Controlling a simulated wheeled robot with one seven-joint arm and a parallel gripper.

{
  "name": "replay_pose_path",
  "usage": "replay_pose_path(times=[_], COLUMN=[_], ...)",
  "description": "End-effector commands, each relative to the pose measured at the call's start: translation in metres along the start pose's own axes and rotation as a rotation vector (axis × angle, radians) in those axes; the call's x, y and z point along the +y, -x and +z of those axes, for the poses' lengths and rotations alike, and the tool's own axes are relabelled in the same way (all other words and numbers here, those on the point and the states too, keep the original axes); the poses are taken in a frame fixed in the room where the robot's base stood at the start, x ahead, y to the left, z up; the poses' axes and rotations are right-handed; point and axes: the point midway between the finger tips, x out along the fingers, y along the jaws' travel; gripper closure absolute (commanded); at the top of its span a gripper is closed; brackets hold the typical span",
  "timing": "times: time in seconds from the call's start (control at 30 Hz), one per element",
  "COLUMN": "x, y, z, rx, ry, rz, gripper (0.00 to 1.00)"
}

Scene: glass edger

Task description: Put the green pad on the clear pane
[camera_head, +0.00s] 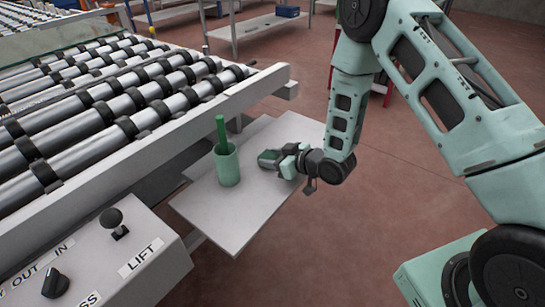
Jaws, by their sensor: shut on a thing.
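My gripper (274,160) is low over the right part of a light grey side shelf (238,218), reaching in from the right. It is shut on a small block with a green and grey face, which looks like the green pad (267,155); the fingers hide part of it. I cannot tell whether the pad touches the shelf. I cannot make out a clear pane for certain.
A green cup (227,166) with a green stick (221,133) stands upright on the shelf, left of my gripper. A roller conveyor (120,105) fills the left side. A control box (95,250) with knobs is at lower left. Open floor lies right of the shelf.

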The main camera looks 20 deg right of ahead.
Motion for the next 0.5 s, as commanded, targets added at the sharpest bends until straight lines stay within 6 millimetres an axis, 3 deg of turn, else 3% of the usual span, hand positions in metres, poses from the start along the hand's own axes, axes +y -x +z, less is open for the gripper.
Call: replay_pose_path(times=[0.23,0.27,0.3,0.33,0.5], x=[0.0001,0.0001,0.0001,0.0001,0.0], y=[-0.0017,-0.0013,-0.001,-0.001,-0.001], z=[0.0042,0.0031,0.0025,0.0025,0.0024], rx=[0.0,0.0,0.0,0.0,0.0], ry=[0.0,0.0,0.0,0.0,0.0], rz=[0.0,0.0,0.0,0.0,0.0], gripper=[0.77,0.5,0.39,0.34,0.34])
